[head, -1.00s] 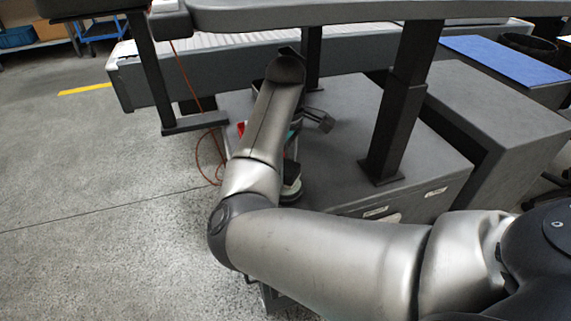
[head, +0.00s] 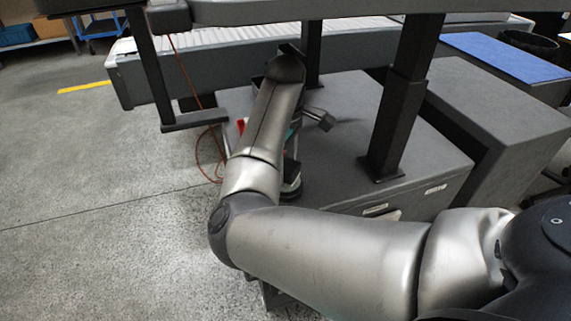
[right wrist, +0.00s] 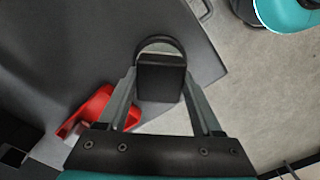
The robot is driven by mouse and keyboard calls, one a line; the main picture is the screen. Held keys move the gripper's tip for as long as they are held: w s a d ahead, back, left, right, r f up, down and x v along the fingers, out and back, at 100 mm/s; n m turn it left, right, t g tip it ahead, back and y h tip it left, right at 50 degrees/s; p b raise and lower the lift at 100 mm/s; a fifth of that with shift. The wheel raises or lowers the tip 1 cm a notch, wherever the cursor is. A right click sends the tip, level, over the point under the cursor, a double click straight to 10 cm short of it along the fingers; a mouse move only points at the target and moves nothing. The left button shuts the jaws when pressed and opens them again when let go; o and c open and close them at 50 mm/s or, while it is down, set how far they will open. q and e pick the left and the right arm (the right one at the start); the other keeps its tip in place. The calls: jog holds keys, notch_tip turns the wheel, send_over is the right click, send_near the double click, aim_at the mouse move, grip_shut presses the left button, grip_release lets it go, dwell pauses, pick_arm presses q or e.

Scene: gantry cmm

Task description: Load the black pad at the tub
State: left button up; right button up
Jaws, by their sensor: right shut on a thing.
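In the right wrist view, my right gripper (right wrist: 161,78) is shut on a dark block, which I take to be the black pad (right wrist: 160,84). The block sits between the two grey fingers. A dark rounded shape with a pale rim shows right behind it; I cannot tell whether the two touch. In the head view, my right forearm covers most of the gripper and the pad. I cannot make out the tub with certainty. My left gripper is not in view.
A red object (right wrist: 92,110) lies left of the fingers, by the grey cabinet (head: 345,150). A black table leg (head: 399,110) stands on the cabinet's top. An orange cable (head: 190,85) hangs left of my forearm. Open concrete floor (head: 100,210) lies to the left.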

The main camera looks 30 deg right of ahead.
aim_at(285, 165)
jog(key=shift+f+b, duration=0.45)
jog(key=shift+f, duration=0.15)
dwell(1.1)
jog(key=shift+r+p, duration=2.45)
jog(key=shift+r, duration=1.15)
jog(key=shift+f, duration=0.1)
notch_tip(285, 165, down, 7)
jog(key=b, duration=0.5)
jog(key=shift+s, duration=0.1)
